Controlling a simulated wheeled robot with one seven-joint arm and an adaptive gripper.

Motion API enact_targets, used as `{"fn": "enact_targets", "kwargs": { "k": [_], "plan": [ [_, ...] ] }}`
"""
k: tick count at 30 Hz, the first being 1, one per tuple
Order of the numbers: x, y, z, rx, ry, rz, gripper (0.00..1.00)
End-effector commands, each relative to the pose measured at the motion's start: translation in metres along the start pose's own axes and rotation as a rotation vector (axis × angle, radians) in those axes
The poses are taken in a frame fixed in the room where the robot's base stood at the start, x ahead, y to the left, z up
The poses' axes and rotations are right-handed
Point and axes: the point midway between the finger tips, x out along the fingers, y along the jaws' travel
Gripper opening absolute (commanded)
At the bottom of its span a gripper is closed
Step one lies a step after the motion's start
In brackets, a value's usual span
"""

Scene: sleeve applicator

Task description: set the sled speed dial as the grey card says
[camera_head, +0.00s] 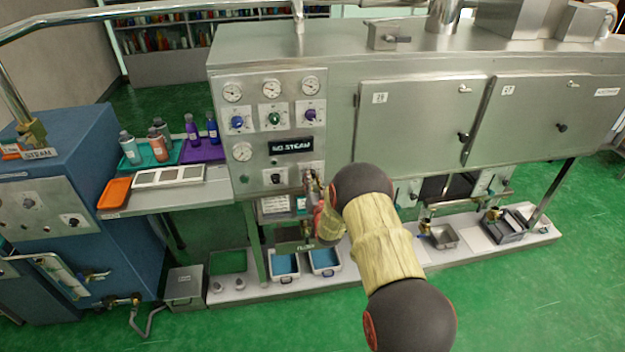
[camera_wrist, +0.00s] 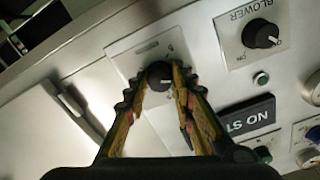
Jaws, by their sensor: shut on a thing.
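In the wrist view my gripper (camera_wrist: 160,82) has its two fingers on either side of a small black dial (camera_wrist: 159,70) on a pale plate, closed on it. The plate's label is too blurred to read, so I cannot confirm it is the sled speed dial. A light pointer mark on the knob is hard to make out. In the head view my gripper (camera_head: 312,184) is at the lower right of the control panel, and my arm partly hides that area. A pale card (camera_head: 275,205) hangs below the panel; its writing is not legible and I cannot tell if it is the grey card.
Gauges and coloured knobs (camera_head: 273,118) fill the panel above. Blue trays (camera_head: 324,272) stand below. A side shelf (camera_head: 150,202) holds bottles at left.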

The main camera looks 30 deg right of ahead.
Motion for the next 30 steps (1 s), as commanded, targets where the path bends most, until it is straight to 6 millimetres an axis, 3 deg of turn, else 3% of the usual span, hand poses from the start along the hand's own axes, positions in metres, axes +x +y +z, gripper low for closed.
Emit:
{"fn": "enact_targets", "kwargs": {
  "k": [7,17,30],
  "plan": [
    [-0.0001,0.0002,0.0001,0.0,0.0,0.0,0.01],
    [0.0,0.0006,0.0008,0.039,0.001,0.0,0.0],
    [0.0005,0.0016,0.0024,0.354,0.002,-0.001,0.0]
  ]
}}
